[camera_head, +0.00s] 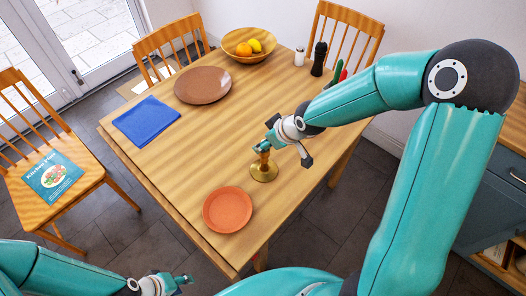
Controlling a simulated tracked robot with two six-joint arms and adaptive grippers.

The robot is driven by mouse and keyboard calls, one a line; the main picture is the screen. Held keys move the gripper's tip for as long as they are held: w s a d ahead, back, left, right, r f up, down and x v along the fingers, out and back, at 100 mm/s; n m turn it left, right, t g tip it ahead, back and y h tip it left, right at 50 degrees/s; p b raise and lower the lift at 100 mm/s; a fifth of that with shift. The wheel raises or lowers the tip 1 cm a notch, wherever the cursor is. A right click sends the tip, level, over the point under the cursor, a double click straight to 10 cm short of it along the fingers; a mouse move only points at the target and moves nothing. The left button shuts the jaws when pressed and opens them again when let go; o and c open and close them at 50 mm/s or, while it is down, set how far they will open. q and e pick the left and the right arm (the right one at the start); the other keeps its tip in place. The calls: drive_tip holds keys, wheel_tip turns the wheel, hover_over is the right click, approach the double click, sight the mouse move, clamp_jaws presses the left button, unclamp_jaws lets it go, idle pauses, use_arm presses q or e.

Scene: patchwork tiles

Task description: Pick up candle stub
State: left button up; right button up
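A brass candlestick (264,172) with a round base stands upright on the wooden table, near its right side. I cannot make out a candle stub clearly; the top of the candlestick is hidden by my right gripper. My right gripper (279,146) is at the top of the candlestick, reaching in from the right. I cannot tell whether it touches or holds anything there. My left gripper (182,280) is low at the bottom edge of the picture, off the near side of the table and well apart from the candlestick. Its fingers are too small and cut off to read.
On the table (190,160) are an orange-red plate (228,209), a brown plate (202,85), a blue cloth (146,121), a fruit bowl (249,57), a white shaker (299,57) and a dark mill (319,59). A chair at left bears a book (52,176).

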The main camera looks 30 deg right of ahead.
drive_tip(key=shift+x, duration=0.8)
drive_tip(key=shift+s, duration=0.1)
drive_tip(key=c, duration=0.9)
drive_tip(key=shift+c, duration=0.2)
drive_tip(key=shift+r, duration=0.2)
